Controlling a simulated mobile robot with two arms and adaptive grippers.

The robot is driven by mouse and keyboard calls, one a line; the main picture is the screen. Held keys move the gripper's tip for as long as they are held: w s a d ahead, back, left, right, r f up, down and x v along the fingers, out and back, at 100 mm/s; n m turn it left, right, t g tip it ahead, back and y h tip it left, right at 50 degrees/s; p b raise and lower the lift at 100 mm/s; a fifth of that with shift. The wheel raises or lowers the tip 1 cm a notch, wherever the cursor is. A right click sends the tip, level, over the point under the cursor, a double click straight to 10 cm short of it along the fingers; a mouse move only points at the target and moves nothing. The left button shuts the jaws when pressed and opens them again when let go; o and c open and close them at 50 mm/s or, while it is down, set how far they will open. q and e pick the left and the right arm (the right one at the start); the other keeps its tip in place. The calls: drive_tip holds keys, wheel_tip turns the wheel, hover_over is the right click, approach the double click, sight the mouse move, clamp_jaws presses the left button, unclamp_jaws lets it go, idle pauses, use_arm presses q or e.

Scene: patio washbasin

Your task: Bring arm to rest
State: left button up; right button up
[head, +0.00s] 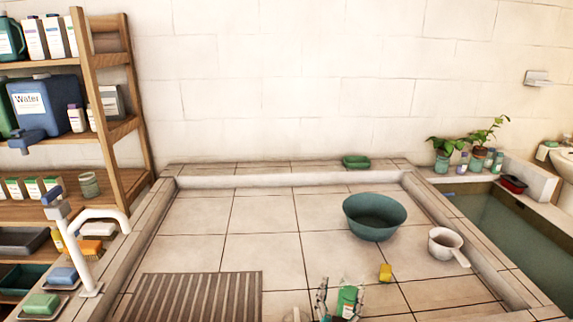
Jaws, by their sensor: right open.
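My right gripper (339,290) is at the bottom edge of the head view, a little right of centre, with its fingers spread. A green-and-white container (348,299) shows between or just behind the fingers. I cannot tell whether they touch it. The rest of the right arm is below the picture. My left gripper is not in view.
A slatted mat (195,297) lies left. A white tap (95,235) and wooden shelves (112,85) are further left. The middle tiles are clear.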

drive_tip(key=s+a+n+g+y, duration=0.3)
drive_tip(key=s+a+n+y, duration=0.7)
drive_tip(key=y, duration=0.4)
drive_tip(key=s+d+f+m+g+h, duration=0.1)
drive_tip(key=s+d+f+g+h, duration=0.3)
drive_tip(key=s+d+f+g, duration=0.5)
drive_tip(key=s+d+f+m+g+h, duration=0.2)
drive_tip(key=s+d+h, duration=0.35)
drive_tip(key=s, duration=0.75)
wheel_tip(320, 180, down, 26)
drive_tip(key=s+d+g+y, duration=0.1)
drive_tip(key=s+g+y, duration=0.1)
drive_tip(key=s+d+f, duration=0.3)
drive_tip(key=s+f, duration=1.2)
drive_tip(key=f, duration=0.1)
drive_tip(key=shift+s+f+n+g+h, duration=0.2)
drive_tip(key=shift+n+g+h, duration=0.1)
drive_tip(key=shift+n+h, duration=0.1)
